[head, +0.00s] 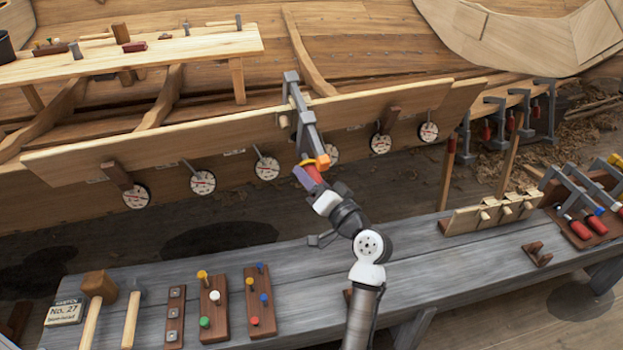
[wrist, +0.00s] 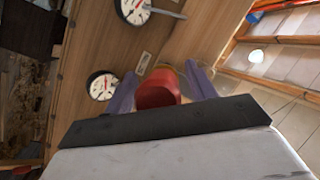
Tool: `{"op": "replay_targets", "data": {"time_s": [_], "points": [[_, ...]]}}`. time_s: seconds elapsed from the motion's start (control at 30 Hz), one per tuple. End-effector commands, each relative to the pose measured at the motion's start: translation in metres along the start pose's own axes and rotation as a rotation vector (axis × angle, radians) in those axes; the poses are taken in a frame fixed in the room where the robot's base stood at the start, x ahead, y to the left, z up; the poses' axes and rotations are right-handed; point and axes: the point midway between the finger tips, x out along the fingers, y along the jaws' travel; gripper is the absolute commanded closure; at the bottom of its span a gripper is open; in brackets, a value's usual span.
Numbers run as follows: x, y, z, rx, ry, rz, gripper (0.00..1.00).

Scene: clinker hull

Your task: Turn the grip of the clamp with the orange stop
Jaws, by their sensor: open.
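The clamp (head: 307,130) is grey and hooks over the plank's upper edge in the head view. Its orange stop (head: 322,161) sits at the lower end of its bar. Its red grip (head: 313,173) is below, partly hidden by my gripper (head: 309,175). In the wrist view the red grip (wrist: 157,88) stands between the two purple fingers of my gripper (wrist: 162,88). The fingers are open, one on each side of the grip, with a gap visible at least on the left. I cannot make out the orange stop in the wrist view.
Several round dials (head: 203,182) line the hull plank (head: 240,150). A grey bench (head: 400,265) below holds mallets, peg boards and a rack of other clamps (head: 580,200) at right. A wooden table (head: 200,50) with small tools is at upper left.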

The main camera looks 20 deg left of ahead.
Motion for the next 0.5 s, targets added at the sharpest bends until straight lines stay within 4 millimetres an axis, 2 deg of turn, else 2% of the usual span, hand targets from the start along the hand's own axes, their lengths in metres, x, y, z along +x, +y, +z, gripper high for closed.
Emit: {"op": "replay_targets", "data": {"time_s": [0.17, 0.27, 0.5], "points": [[-0.003, 0.001, 0.000, 0.000, 0.001, 0.000, 0.44], [-0.014, 0.002, 0.001, 0.000, 0.002, 0.001, 0.44], [-0.067, 0.004, 0.002, -0.001, 0.004, 0.004, 0.44]]}}
